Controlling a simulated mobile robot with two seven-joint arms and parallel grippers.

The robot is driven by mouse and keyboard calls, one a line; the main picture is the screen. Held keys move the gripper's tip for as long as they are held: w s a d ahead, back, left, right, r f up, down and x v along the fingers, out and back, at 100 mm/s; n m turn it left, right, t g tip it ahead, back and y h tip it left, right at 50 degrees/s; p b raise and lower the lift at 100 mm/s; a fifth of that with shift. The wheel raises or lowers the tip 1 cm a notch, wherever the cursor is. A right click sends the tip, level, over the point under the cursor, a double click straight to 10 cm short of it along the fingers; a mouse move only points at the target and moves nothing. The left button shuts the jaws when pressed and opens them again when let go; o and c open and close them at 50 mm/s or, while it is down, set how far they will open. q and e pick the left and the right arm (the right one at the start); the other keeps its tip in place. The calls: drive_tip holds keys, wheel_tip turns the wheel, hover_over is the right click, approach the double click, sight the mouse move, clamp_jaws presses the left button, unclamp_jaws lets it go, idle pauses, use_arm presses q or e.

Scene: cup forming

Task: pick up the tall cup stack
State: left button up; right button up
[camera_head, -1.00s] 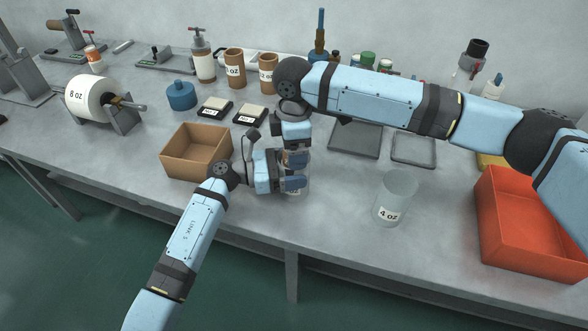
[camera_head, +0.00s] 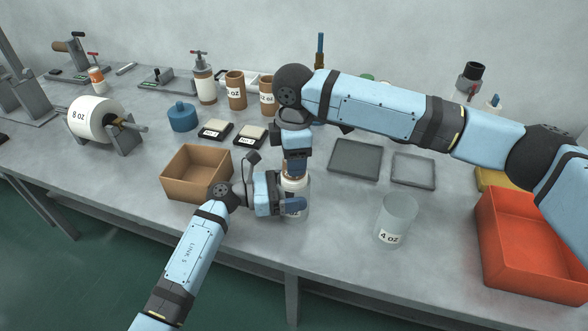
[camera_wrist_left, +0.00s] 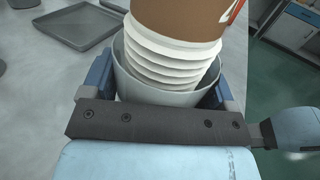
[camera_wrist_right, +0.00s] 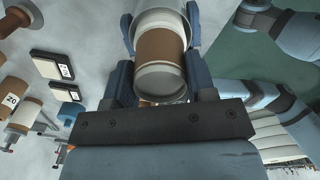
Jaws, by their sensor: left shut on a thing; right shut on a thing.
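The cup stack has a brown sleeved cup (camera_wrist_left: 180,22) and several white rims (camera_wrist_left: 170,65) below it in the left wrist view. Its lower end sits inside the mouth of a grey cylindrical holder (camera_wrist_left: 122,82), and it looks slightly tilted there. My left gripper (camera_head: 288,198) is shut around this holder at the table's front. My right gripper (camera_head: 296,166) is directly above, shut on the stack. The stack's brown band (camera_wrist_right: 161,48) shows between its fingers in the right wrist view. In the head view the grippers hide most of the stack and holder.
A 4 oz clear holder (camera_head: 397,212) stands to the right, with an orange bin (camera_head: 530,255) beyond it. A cardboard box (camera_head: 190,182) is close to my left gripper. Two trays (camera_head: 356,158) lie behind. Bare table lies between my grippers and the 4 oz holder.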

wheel_tip(320, 180, up, 15)
drive_tip(key=shift+f, duration=0.1)
use_arm(q)
drive_tip(key=o, duration=0.8)
